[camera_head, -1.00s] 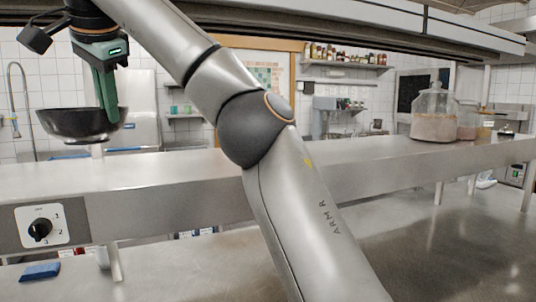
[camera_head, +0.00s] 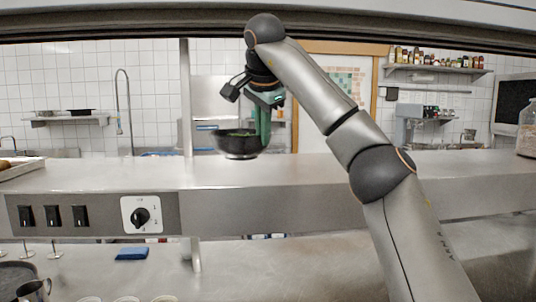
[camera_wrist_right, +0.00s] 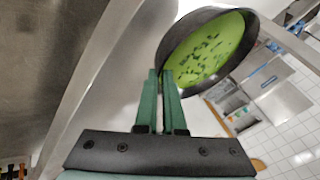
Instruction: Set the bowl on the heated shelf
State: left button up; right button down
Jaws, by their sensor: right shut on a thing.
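The dark bowl (camera_head: 236,147) hangs level over the far side of the steel heated shelf (camera_head: 300,172). Its base appears just above the shelf's far edge, and I cannot tell the exact gap. My right gripper (camera_head: 264,140) is shut on the bowl's right rim, with its green fingers pointing down. In the right wrist view, the bowl's dark wall (camera_wrist_right: 176,49) surrounds a bright green filling with dark bits. The right gripper's fingertips (camera_wrist_right: 162,74) pinch the rim there. My left gripper is not in view.
A control panel with a black knob (camera_head: 140,216) is on the shelf's front. A tray (camera_head: 18,168) sits at the shelf's left end, a glass jar (camera_head: 527,130) at its right. A blue cloth or sponge (camera_head: 132,254) lies on the lower counter. The shelf's middle is clear.

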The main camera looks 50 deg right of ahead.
aim_at(267, 182)
jog(key=f, duration=0.1)
jog(key=d+f, duration=0.1)
jog(key=f, duration=0.1)
jog(key=shift+w+d+f, duration=0.1)
jog(key=shift+d+f, duration=0.15)
jog(key=shift+d, duration=0.05)
jog(key=shift+f, duration=0.6)
jog(key=shift+f, duration=0.1)
jog(key=c, duration=1)
grip_release()
jog(key=v, duration=1.2)
